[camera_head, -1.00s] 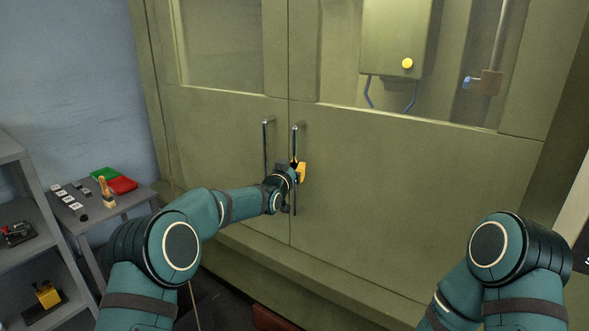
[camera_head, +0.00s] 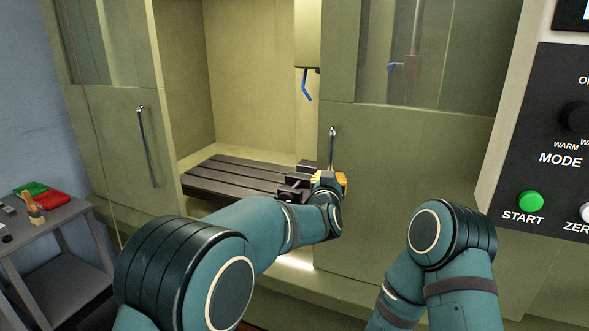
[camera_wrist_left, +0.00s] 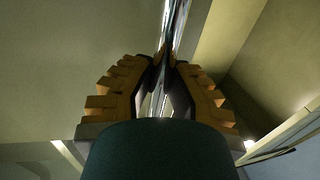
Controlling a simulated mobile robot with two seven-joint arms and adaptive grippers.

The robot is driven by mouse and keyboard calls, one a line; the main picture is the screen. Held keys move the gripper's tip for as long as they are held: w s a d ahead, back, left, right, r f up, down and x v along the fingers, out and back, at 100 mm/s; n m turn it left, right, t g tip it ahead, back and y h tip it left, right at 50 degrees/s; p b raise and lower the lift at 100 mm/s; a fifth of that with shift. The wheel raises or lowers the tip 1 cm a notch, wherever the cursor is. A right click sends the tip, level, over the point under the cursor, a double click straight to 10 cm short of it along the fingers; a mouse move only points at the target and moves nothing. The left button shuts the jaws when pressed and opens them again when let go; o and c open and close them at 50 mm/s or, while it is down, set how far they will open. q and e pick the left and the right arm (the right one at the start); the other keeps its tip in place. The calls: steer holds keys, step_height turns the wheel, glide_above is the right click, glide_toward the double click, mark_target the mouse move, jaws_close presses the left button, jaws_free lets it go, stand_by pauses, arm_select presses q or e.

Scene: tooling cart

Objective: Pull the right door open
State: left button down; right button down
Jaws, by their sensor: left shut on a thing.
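The right door (camera_head: 410,190) is an olive-green sliding panel with a window in its upper part. It stands apart from the left door (camera_head: 120,130), with a wide gap between them. The right door's metal bar handle (camera_head: 332,145) is upright near its left edge. My left gripper (camera_head: 329,180) is shut on this handle at its lower part; the wrist view shows the handle (camera_wrist_left: 173,35) running between the yellow fingers (camera_wrist_left: 160,85). My right arm shows at the lower right, but its gripper is not in view.
Through the gap I see a slotted machine table (camera_head: 235,178) with a vise (camera_head: 296,182). A control panel (camera_head: 545,150) with a green START button stands at the right. A grey side table (camera_head: 50,220) with small items is at the left.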

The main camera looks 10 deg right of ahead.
arm_select(q)
steer(key=s+d+p, duration=0.1)
steer(key=s+d, duration=0.2)
steer(key=d, duration=0.2)
steer(key=s+d+p, duration=0.1)
steer(key=s+d, duration=0.1)
steer(key=d, duration=0.1)
steer(key=shift+s+d+p, duration=0.25)
steer(key=shift+s+p, duration=0.05)
steer(key=shift+p, duration=0.05)
steer(key=c, duration=0.9)
jaws_free()
steer(key=shift+r, duration=0.1)
glide_toward(374, 141)
steer(key=x, duration=0.5)
